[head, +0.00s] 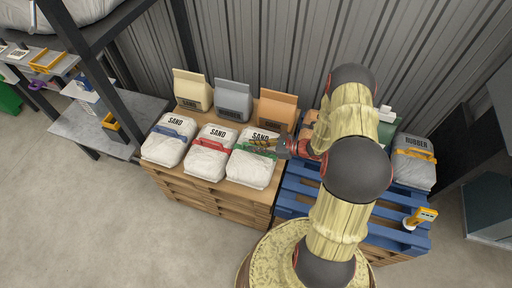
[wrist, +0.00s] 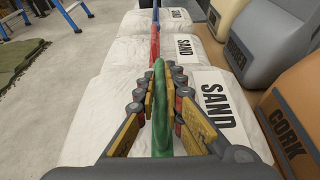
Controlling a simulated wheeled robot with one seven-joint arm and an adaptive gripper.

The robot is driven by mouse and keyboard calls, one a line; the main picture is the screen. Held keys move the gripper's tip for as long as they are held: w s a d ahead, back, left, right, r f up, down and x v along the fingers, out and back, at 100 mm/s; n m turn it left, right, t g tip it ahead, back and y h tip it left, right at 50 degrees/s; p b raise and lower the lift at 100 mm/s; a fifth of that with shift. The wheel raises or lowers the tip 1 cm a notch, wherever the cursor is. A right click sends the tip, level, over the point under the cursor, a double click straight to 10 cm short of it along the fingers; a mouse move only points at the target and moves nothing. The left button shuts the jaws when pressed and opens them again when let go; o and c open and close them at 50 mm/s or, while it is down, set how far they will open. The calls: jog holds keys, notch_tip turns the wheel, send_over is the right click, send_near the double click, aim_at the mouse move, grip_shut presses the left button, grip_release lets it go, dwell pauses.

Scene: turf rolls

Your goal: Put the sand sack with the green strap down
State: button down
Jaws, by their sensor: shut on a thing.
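The white sand sack with the green strap (head: 248,170) is at the right end of a row of sand sacks, over the front right of the wooden pallet stack (head: 224,201). It looks upright and level with its neighbours; whether its base bears on the boards I cannot tell. My gripper (head: 270,147) reaches in from the right and is shut on the green strap. In the wrist view the green strap (wrist: 159,105) stands between my two fingers (wrist: 160,100), with the white sack below.
Sand sacks with a red strap (head: 208,159) and a blue strap (head: 163,149) stand to the left, close by. Cream (head: 192,92), grey (head: 232,102) and orange-brown (head: 278,110) bags stand behind. A blue pallet (head: 297,195) adjoins on the right, with a rubber sack (head: 413,168) and a yellow device (head: 426,215).

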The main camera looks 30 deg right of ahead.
aim_at(255, 153)
jog(key=shift+w+d+f, duration=0.1)
jog(key=shift+w+f, duration=0.2)
jog(key=shift+w, duration=0.2)
jog(key=shift+f+b, duration=1.1)
jog(key=shift+f, duration=0.4)
jog(key=c, duration=2.3)
grip_release()
jog(key=shift+s+f, duration=0.1)
jog(key=shift+s, duration=0.05)
jog(key=o, duration=0.4)
